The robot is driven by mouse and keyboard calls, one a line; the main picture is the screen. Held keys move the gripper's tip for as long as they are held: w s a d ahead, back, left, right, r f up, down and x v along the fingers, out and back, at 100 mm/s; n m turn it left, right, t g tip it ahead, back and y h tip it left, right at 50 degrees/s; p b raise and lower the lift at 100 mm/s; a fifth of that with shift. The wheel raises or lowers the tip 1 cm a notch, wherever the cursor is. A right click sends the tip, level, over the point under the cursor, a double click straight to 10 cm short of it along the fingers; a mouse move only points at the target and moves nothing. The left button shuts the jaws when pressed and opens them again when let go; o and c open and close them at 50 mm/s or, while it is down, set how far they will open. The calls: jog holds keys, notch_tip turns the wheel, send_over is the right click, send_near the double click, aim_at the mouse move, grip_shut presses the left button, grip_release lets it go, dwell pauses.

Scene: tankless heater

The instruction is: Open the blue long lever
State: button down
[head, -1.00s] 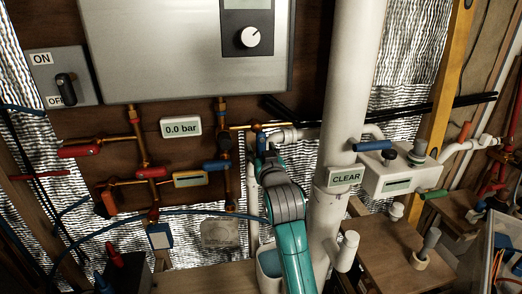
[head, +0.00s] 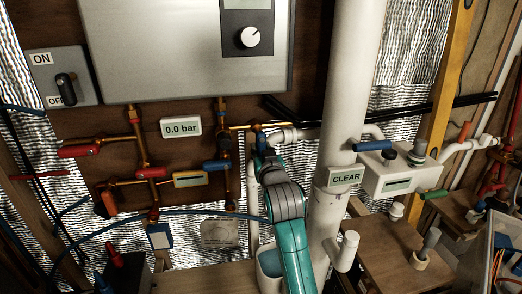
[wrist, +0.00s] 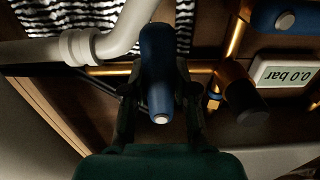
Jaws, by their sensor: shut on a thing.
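A long blue lever (wrist: 159,60) stands upright in the picture in the wrist view, beside the brass pipe and pale pipe elbow. My gripper (wrist: 159,88) is shut on it, with one dark finger on each side. In the head view my gripper (head: 260,140) is at the pipe just left of the big white pipe; my own arm hides most of the lever there.
A shorter blue handle (head: 216,165) sits on the copper pipe to the left, under the 0.0 bar display (head: 181,127). The thick white pipe (head: 345,110) stands close to my arm's right. A white unit with a blue handle (head: 372,145) is farther right.

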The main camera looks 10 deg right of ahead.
jog(key=shift+d, duration=0.1)
jog(key=n, duration=0.2)
jog(key=d+n, duration=0.1)
jog(key=n, duration=0.1)
jog(key=shift+r, duration=0.1)
jog(key=r+n, duration=0.1)
jog(key=n, duration=0.3)
jog(key=d+r+n, duration=0.1)
jog(key=n, duration=0.4)
jog(key=d+r+n, duration=0.1)
jog(key=n, duration=0.3)
jog(key=shift+d+r+n, duration=0.2)
jog(key=shift+r+n, duration=0.05)
jog(key=shift+n, duration=0.15)
jog(key=c, duration=0.9)
grip_release()
